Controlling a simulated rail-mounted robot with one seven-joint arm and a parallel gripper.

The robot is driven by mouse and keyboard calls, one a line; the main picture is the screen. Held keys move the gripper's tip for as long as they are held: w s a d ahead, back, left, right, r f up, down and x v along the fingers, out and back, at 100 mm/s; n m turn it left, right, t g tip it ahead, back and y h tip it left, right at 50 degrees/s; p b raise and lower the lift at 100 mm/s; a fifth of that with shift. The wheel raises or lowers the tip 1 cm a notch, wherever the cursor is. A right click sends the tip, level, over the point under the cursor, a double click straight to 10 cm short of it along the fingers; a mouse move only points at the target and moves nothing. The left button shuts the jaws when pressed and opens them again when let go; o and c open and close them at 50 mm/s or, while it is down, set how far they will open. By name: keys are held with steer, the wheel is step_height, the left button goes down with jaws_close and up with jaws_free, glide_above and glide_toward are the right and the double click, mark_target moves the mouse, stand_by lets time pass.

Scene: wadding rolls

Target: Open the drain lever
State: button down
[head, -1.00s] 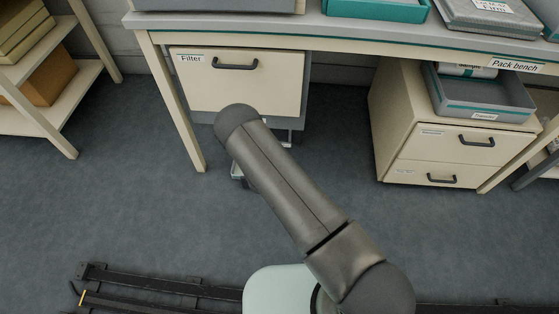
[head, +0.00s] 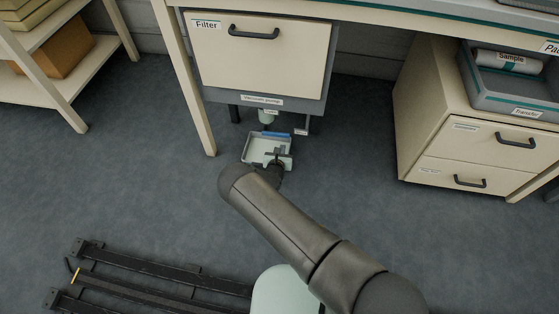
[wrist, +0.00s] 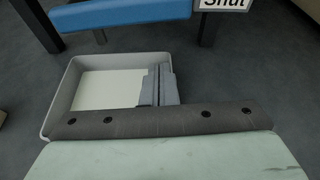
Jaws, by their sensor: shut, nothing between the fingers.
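The blue drain lever (head: 276,134) shows below the filter cabinet, above a small tray. In the wrist view the blue lever (wrist: 120,14) crosses the top, lying almost level, beside a white label reading "Shut" (wrist: 223,4). A pale green drain fitting (head: 267,116) hangs under the cabinet. My gripper (wrist: 157,84) is shut and empty, over the tray's right part in the wrist view and apart from the lever in the picture. In the head view my arm partly hides the gripper (head: 273,160).
The pale tray (head: 250,148) stands on the floor under the drain; its wall shows in the wrist view (wrist: 60,92). The filter cabinet (head: 262,58) and a bench leg (head: 187,85) bound the space. A drawer unit (head: 440,125) stands right. The floor between is clear.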

steer(key=shift+w+r, duration=0.2)
steer(key=shift+r, duration=0.75)
steer(key=shift+w+r, duration=0.15)
steer(key=shift+r, duration=0.8)
steer(key=shift+r, duration=0.1)
steer(key=shift+r+n, duration=0.2)
steer(key=shift+n, duration=0.1)
